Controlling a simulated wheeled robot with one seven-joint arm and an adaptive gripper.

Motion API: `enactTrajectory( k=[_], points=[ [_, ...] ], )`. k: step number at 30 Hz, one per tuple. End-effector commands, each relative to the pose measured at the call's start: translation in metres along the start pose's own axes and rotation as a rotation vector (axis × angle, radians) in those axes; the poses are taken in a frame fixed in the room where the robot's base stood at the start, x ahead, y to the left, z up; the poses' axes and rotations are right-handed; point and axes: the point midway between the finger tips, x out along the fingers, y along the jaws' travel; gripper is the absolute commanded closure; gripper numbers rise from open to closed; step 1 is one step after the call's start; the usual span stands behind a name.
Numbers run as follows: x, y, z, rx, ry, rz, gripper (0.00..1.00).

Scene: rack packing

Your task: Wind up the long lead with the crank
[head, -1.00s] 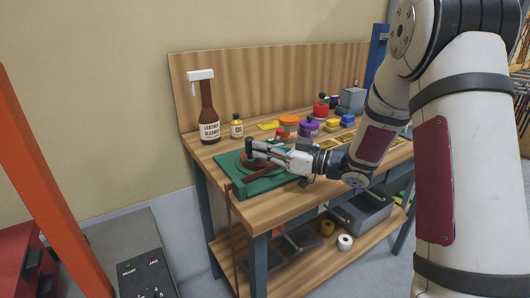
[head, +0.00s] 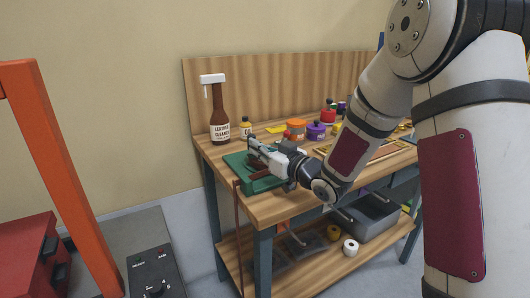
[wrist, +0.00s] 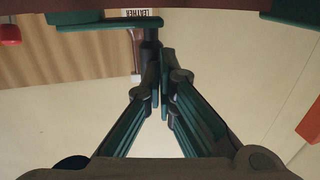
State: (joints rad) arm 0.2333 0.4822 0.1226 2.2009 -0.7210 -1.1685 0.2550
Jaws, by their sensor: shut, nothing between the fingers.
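The winder's green base (head: 236,161) sits at the left front corner of the workbench. A brown reel part (head: 257,164) shows on it, mostly covered by my gripper. The brown lead (head: 238,215) hangs from the bench's front left edge toward the floor. My gripper (head: 250,143) is low over the winder, its fingers shut and pointing to the upper left. In the wrist view the fingertips (wrist: 162,55) meet with nothing seen between them. Green and brown winder edges cross the top there. I cannot make out the crank or whether the fingers touch it.
A leather cleaner bottle (head: 219,120) and a small oil bottle (head: 246,127) stand behind the winder. Purple (head: 316,131) and orange (head: 296,127) containers stand to the right. An orange post (head: 55,170) and red cabinet (head: 25,255) are at the left.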

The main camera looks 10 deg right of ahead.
Motion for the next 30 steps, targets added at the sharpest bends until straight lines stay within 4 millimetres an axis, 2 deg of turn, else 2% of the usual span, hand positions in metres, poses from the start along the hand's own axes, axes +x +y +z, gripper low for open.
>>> enactTrajectory(
  k=[15,30],
  points=[
    [0.023,-0.003,0.0,-0.002,0.001,-0.001,1.0],
    [0.027,-0.003,0.0,-0.002,0.001,-0.001,1.0]
  ],
)
